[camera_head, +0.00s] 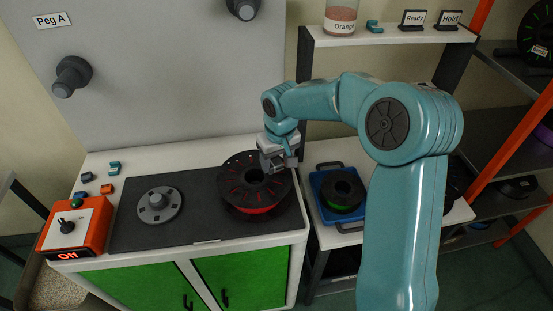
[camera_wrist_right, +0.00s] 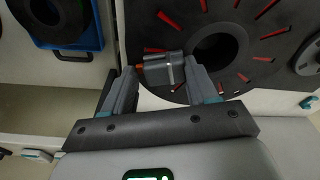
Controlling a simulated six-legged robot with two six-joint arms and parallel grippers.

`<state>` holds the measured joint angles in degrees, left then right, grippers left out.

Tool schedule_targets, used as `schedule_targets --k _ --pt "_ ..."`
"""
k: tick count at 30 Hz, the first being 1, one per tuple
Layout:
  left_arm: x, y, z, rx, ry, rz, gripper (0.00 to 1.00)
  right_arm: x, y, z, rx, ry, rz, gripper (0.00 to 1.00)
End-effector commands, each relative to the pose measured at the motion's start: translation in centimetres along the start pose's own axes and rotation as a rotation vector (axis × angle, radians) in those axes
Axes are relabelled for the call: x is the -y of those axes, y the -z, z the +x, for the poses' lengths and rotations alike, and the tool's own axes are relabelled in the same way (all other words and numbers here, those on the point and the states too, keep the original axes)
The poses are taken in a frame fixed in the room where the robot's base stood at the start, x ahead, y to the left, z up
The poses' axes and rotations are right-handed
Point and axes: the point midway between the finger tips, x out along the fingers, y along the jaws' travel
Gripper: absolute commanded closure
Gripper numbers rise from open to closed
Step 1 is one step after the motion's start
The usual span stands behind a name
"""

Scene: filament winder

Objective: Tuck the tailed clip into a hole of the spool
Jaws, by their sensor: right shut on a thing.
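The black spool with red filament (camera_head: 233,183) lies flat on the dark mat of the winder bench. Its face has red-showing slots around a wide centre opening, seen also in the wrist view (camera_wrist_right: 268,55). My right gripper (camera_head: 277,163) is over the spool's upper right part. In the wrist view its fingers (camera_wrist_right: 165,82) are shut on a small grey clip (camera_wrist_right: 165,70) with an orange bit at its left end. The clip lies in front of the spool face, close to the centre opening; I cannot tell whether it touches the spool. My left gripper is not in view.
A grey round hub (camera_head: 158,204) sits left of the spool. An orange control box (camera_head: 75,228) reads "Off". Several small clips (camera_head: 107,188) lie at the bench's left. A blue tray (camera_head: 322,194) holding a green-filament spool (camera_head: 343,190) stands to the right. Peg A (camera_head: 72,76) is on the wall.

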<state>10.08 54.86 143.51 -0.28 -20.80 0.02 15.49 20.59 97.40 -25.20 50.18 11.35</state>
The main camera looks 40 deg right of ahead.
Motion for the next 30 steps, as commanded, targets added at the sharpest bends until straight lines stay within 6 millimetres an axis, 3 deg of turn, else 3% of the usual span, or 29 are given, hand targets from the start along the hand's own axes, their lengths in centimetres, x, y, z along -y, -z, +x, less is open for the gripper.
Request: schedule_targets --k 3,4,6,15,19,30 --pt "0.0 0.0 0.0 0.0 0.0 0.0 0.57 0.0 -0.1 0.1 0.003 0.001 -0.001 0.71" --pt "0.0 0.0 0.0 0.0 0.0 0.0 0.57 0.1 -0.1 0.1 0.003 0.001 -0.001 0.33" --pt "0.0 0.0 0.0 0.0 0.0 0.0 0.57 0.0 -0.1 0.1 0.003 0.001 -0.001 0.13" --pt "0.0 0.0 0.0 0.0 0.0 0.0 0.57 0.0 0.0 -0.1 0.001 0.0 0.0 0.13" --pt "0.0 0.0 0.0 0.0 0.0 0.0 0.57 0.0 0.0 -1.3 -0.001 0.0 0.0 0.13" --pt "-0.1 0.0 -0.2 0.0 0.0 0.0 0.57 0.1 0.1 -10.8 -0.003 0.001 -0.001 0.13"
